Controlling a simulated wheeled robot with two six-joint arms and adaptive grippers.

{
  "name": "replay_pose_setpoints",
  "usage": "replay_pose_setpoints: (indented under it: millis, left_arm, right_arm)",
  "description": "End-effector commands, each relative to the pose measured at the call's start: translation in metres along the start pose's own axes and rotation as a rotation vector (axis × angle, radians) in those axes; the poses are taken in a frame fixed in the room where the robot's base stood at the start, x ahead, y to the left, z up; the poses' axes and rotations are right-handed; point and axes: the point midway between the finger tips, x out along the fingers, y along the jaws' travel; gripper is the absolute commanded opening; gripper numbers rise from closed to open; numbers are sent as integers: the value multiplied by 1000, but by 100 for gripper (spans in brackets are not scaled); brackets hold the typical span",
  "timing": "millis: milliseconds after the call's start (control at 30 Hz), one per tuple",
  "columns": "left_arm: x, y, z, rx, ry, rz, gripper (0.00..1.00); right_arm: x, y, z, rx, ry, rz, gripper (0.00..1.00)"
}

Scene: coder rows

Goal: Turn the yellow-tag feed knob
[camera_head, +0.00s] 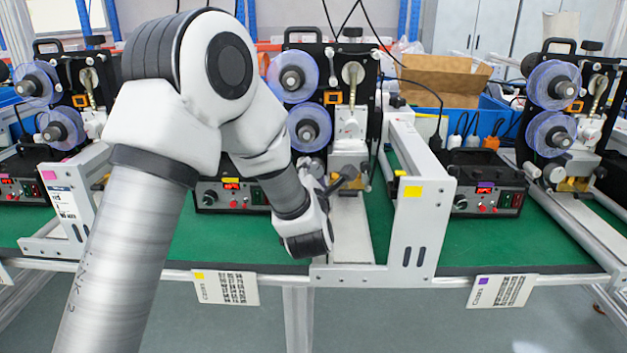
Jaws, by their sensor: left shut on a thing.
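The middle coder (352,100) has a yellow tag (412,191) on its white side plate. A dark feed knob (348,172) shows small at the lower front of this coder, under the two blue-rimmed reels. My left arm reaches across from the left, and its wrist is bent down in front of the coder. My left gripper (337,182) is shut on the feed knob; the fingertips are small and partly hidden by the wrist. How far the knob is turned cannot be told. My right gripper is not in view.
A control box (230,194) with a red display sits behind my forearm. Other coders stand at the left (75,85) and right (575,100). A card with a yellow mark (225,288) hangs on the table's front edge. The green table (500,242) is clear at front right.

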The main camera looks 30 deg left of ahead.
Motion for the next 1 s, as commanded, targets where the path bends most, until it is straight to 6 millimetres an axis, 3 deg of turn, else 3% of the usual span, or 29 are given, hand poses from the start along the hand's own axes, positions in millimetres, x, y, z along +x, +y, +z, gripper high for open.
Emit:
replay_pose_setpoints:
  millis: [500, 1000]
  left_arm:
    - [0, 0, 0, 351, 1, -3, 10]
    - [0, 0, 0, 409, 0, -3, 10]
  right_arm:
    - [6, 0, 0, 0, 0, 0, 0]
    - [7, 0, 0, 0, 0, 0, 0]
